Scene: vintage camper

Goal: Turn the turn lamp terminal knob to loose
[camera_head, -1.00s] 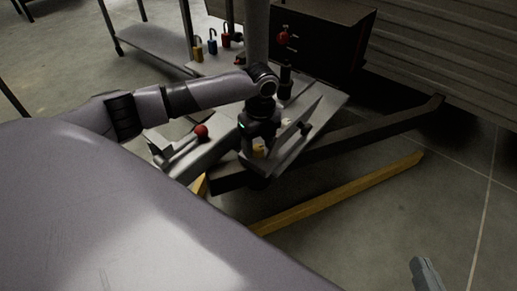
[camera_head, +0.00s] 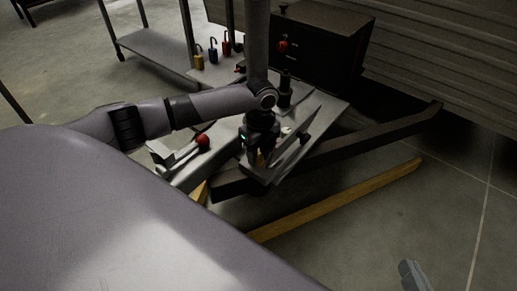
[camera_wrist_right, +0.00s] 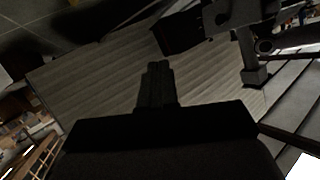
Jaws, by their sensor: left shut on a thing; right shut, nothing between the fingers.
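My left gripper (camera_head: 257,157) reaches down from the left arm over a grey metal plate. It is shut on a small brass-coloured piece (camera_head: 261,159), which looks like the lamp terminal knob. The fingers hide most of it, so I cannot tell how far it is turned. My right gripper (camera_head: 413,277) shows only in part at the lower right. In the right wrist view its fingers (camera_wrist_right: 157,85) are together, with nothing between them.
A raised grey panel (camera_head: 300,133) stands just right of the left gripper. A red ball-ended lever (camera_head: 203,141) is to its left. Behind are a black box (camera_head: 318,48) with a red knob and small padlocks (camera_head: 213,50). A yellow bar (camera_head: 340,200) lies on the floor.

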